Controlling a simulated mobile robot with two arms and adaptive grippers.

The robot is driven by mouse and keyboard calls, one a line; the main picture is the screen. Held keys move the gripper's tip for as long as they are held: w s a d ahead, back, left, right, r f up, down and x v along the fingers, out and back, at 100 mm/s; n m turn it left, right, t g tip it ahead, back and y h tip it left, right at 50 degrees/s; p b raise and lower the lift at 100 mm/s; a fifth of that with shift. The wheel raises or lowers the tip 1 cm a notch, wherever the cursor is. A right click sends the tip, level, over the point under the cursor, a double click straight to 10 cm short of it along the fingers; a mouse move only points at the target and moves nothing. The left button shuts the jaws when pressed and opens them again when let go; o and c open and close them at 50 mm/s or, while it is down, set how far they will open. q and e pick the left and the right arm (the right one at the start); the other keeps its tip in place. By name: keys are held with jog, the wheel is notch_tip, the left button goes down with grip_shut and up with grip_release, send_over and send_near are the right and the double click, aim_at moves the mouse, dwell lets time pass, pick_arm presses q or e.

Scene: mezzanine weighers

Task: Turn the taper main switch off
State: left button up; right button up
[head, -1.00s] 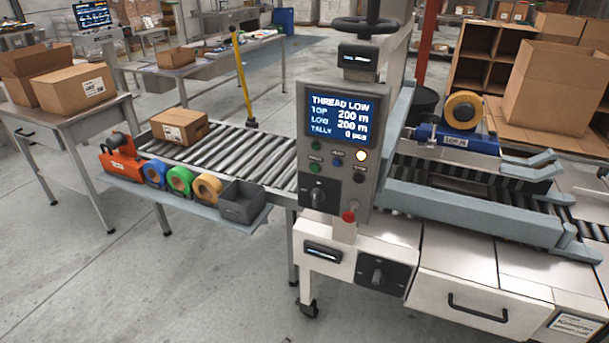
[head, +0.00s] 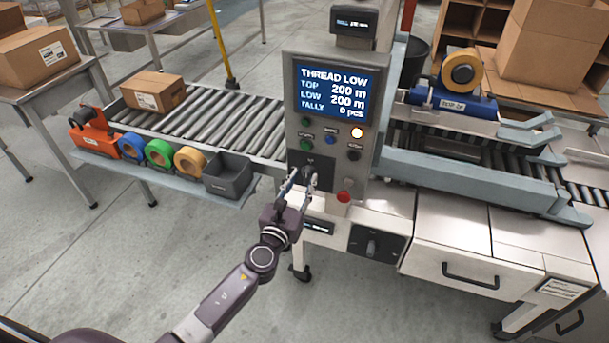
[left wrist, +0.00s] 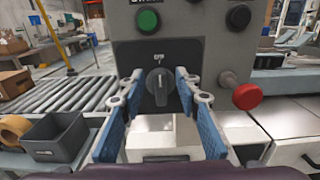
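The taper's control panel (head: 331,110) has a dark plate with a black rotary switch, largely hidden behind my left gripper (head: 299,183) in the head view. In the left wrist view the rotary switch (left wrist: 160,84) is plain, its knob close to upright, with a small white label above it that is too blurred to read surely. My left gripper is open, with its blue-padded fingers on either side of the knob and gaps showing between. A second black rotary switch (head: 371,248) sits on the lower white cabinet. My right gripper is not in view.
A red button (left wrist: 247,96) is close to the right of the fingers. A green button (left wrist: 148,20) is above the switch. A grey bin (head: 229,174) and tape rolls (head: 159,152) lie on the shelf to the left. The lit screen (head: 332,93) reads THREAD LOW.

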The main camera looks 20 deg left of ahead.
pick_arm(q)
jog(key=shift+w, duration=1)
jog(key=shift+c, duration=0.9)
grip_shut()
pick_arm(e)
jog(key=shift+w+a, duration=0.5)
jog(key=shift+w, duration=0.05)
